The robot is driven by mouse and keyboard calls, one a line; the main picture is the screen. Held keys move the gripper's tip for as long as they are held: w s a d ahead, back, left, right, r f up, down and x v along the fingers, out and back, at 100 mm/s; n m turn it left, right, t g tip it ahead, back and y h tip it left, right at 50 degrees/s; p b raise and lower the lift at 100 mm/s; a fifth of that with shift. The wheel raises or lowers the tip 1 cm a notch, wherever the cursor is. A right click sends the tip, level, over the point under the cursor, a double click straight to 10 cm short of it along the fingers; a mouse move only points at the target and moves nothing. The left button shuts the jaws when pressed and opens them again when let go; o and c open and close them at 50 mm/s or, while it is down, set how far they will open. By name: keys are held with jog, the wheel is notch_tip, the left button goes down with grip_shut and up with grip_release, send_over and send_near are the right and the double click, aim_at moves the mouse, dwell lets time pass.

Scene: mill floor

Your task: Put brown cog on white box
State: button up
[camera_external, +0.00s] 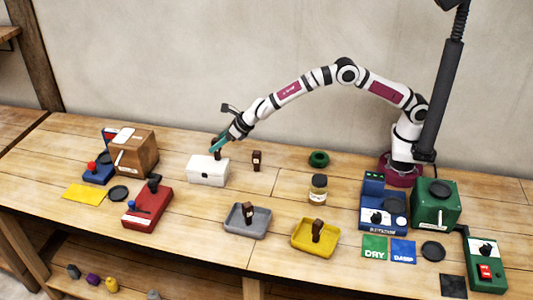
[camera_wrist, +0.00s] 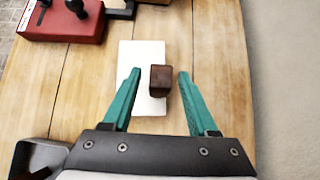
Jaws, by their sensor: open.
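A small brown block-like piece (camera_wrist: 161,78), which I take for the brown cog, stands on the white box (camera_wrist: 142,112), near its back edge. In the external view the piece (camera_external: 217,155) shows as a dark upright shape on top of the white box (camera_external: 207,175). My gripper (camera_wrist: 160,74) has teal fingers spread on both sides of the piece, with a gap at each side. In the external view my gripper (camera_external: 219,143) is just above the box, tilted downward. The piece's lower part is hard to make out.
A similar brown piece (camera_external: 257,160) stands right of the box. Others sit in the grey tray (camera_external: 237,229) and yellow tray (camera_external: 301,243). A red device (camera_external: 140,216) and a brown box (camera_external: 146,147) stand left. Bare table lies in front of the white box.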

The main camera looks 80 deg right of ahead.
jog(key=s+r+n+t+y, duration=0.1)
jog(key=s+r+n+y, duration=0.2)
jog(key=s+r+n, duration=0.6)
jog(key=s+r+n+y, duration=0.3)
jog(key=s+r+n, duration=0.2)
jog(key=s+r, duration=0.5)
jog(key=s+d+f+n+g+h, duration=0.1)
jog(key=s+d+f+n+g, duration=0.2)
jog(key=s, duration=0.8)
jog(key=s+d+f+n+g+h, duration=0.1)
jog(key=s+d+f+n+g, duration=0.2)
jog(key=s+d+n, duration=0.2)
jog(key=s+d+f+n+g+h, duration=0.2)
jog(key=s+n, duration=0.6)
jog(key=s, duration=0.9)
jog(key=d+f+g, duration=0.1)
jog(key=d+g, duration=0.1)
jog(key=shift+s+d, duration=0.3)
